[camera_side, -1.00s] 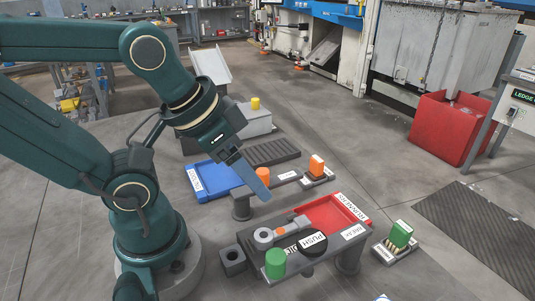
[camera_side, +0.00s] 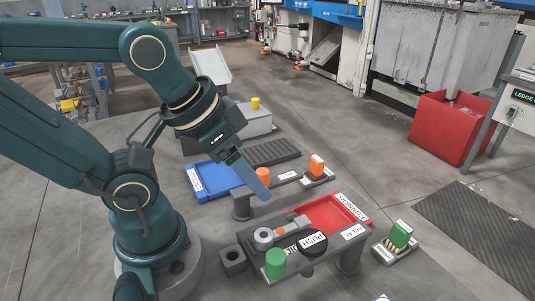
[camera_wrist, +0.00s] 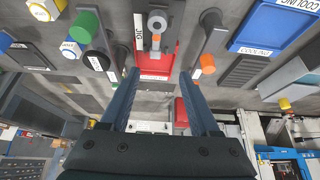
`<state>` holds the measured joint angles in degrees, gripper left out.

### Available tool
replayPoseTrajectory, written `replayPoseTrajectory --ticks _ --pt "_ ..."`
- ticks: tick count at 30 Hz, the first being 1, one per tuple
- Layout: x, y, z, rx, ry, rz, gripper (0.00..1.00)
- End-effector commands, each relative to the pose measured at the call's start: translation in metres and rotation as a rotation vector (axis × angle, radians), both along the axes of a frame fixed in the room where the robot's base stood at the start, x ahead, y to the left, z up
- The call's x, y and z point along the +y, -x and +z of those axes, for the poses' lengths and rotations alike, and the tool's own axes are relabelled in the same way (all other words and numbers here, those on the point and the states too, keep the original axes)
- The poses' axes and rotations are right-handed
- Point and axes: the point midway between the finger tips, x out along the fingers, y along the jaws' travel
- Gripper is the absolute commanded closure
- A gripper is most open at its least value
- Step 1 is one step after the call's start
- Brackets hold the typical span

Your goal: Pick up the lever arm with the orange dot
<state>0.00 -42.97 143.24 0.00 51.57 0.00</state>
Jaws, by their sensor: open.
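The lever arm (camera_side: 266,237) is a grey piece with a round ring end and a small orange dot. In the wrist view the lever arm (camera_wrist: 157,23) shows at the top centre, in line with the gap between my fingers. My gripper (camera_side: 264,196) is open, above and behind the stand, apart from the lever arm. In the wrist view my gripper (camera_wrist: 160,72) has two spread fingers with nothing between them.
A green cylinder (camera_side: 275,263) stands at the stand's near corner. A red tray (camera_side: 325,209) lies behind the stand. An orange cylinder (camera_side: 262,175) stands on a separate pedestal beyond my gripper. A blue tray (camera_side: 214,181) lies farther left.

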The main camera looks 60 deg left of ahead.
Motion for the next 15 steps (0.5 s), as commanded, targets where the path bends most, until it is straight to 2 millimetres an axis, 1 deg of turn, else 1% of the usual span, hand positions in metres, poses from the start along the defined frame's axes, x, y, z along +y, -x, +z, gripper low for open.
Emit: replayPoseTrajectory --ticks 8,10,15 --pt "0.000 -0.001 0.001 -0.004 0.002 0.004 0.43" --pt "0.000 -0.006 0.006 -0.011 0.005 0.009 0.43" --pt "-0.001 -0.022 0.003 0.074 0.010 0.012 0.43"
